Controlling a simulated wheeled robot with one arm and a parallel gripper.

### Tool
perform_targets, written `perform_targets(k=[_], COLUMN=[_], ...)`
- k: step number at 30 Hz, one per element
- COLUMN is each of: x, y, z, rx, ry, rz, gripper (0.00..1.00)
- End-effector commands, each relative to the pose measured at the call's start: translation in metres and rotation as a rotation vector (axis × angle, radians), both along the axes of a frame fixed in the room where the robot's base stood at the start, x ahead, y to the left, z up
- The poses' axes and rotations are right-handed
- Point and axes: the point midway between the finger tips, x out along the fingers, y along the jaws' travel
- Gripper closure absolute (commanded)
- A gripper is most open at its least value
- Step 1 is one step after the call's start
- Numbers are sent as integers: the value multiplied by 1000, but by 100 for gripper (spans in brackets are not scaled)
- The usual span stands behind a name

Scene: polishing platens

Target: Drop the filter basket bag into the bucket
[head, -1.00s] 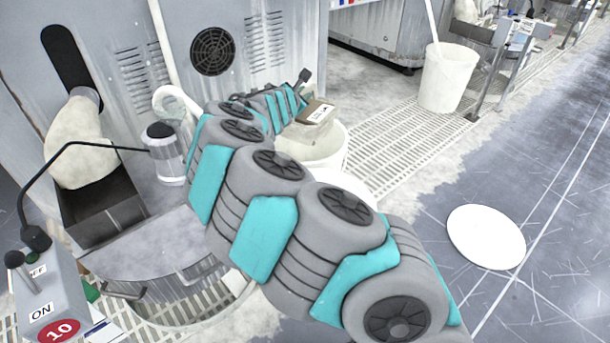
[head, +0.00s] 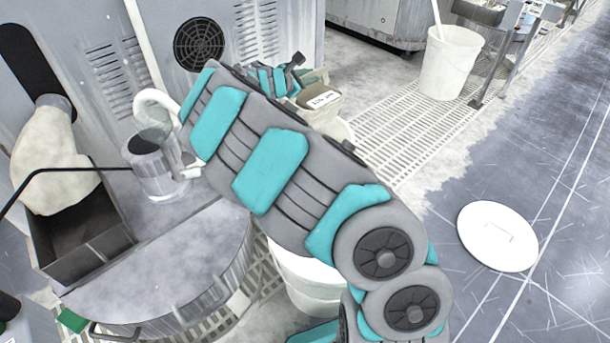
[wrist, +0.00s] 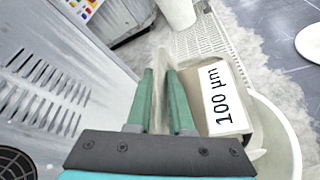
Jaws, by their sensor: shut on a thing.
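The filter basket bag (head: 320,98) is pale beige with a white label, which reads "100 µm" on the bag (wrist: 228,100) in the wrist view. My gripper (wrist: 163,85) has its green fingers closed on a thin pale edge of the bag, left of the label. A white bucket (wrist: 288,125) shows its rim just below and right of the bag in the wrist view. In the head view the bag overlaps this bucket (head: 343,132), mostly hidden by my arm. I cannot tell whether the bag's lower part is inside the rim.
Another white bucket (head: 310,275) stands partly behind my arm, low in the head view. A further bucket (head: 450,65) with a stick stands at the back right. A white lid (head: 497,236) lies on the floor. The grating (head: 400,125) between is clear.

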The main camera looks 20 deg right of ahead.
Motion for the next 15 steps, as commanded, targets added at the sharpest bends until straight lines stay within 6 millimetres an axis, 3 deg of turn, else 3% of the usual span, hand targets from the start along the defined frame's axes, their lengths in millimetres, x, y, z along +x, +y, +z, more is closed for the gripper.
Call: perform_targets(k=[15], x=[0], y=[0], z=[-53], rx=[-1], ry=[0], rz=[1], gripper=[100])
